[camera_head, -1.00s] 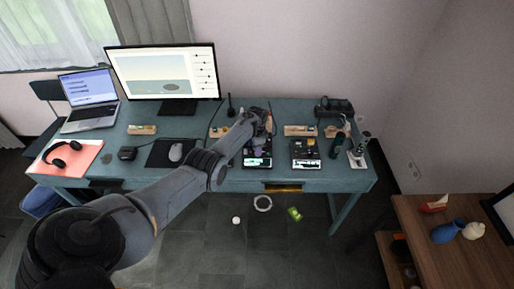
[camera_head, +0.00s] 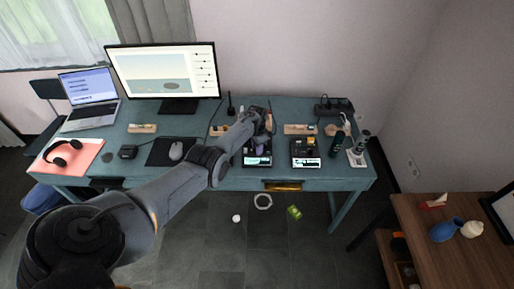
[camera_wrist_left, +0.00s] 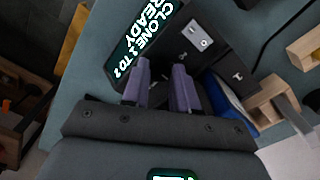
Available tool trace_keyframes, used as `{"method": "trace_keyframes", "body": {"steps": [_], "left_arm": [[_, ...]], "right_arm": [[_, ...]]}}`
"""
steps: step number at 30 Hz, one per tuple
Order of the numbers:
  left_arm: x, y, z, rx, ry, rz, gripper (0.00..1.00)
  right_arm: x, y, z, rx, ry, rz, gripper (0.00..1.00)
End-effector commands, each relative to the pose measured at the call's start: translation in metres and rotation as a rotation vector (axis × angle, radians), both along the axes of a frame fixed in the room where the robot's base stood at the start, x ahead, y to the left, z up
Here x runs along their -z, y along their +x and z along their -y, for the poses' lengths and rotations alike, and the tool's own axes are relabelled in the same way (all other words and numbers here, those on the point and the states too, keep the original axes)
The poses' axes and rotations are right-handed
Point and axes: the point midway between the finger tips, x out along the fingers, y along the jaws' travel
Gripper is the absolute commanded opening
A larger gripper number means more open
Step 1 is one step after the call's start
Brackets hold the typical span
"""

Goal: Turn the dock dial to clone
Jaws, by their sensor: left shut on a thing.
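The dock (camera_head: 257,160) is a dark box with a lit screen, on the teal desk right of the monitor. In the left wrist view the dock (camera_wrist_left: 205,68) fills the top middle, and its screen (camera_wrist_left: 145,38) reads "CLONE 1 TO 2" and "READY". My left gripper (camera_head: 261,146) reaches down onto this dock. In the left wrist view the purple fingers of my left gripper (camera_wrist_left: 163,72) point at the dock top and are shut on the dial, which they mostly hide. My right gripper is in neither view.
A second dark dock (camera_head: 305,152) with a lit screen stands to the right. Bottles (camera_head: 338,145) stand farther right. Wooden holders (camera_head: 300,130) line the back. A mouse (camera_head: 176,151) lies left of my arm. The desk's front edge is close by.

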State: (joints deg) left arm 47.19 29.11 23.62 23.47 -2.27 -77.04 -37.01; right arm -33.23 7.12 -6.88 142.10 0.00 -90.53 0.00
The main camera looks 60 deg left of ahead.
Motion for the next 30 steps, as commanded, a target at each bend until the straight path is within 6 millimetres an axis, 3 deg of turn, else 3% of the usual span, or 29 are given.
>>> {"method": "trace_keyframes", "body": {"steps": [1, 3, 14, 30], "left_arm": [[-0.001, 0.001, 0.0, 0.001, 0.0, 0.001, 0.3], [-0.001, 0.0, 0.0, 0.001, 0.0, 0.001, 0.39], [-0.004, 0.0, 0.0, 0.001, 0.0, 0.0, 0.39], [-0.084, 0.0, 0.0, 0.002, 0.001, 0.001, 0.39]], "right_arm": [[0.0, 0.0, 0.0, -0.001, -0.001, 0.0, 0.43], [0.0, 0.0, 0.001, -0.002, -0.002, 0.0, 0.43], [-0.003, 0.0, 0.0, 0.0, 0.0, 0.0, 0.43], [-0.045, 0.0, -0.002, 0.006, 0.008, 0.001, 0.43]]}}
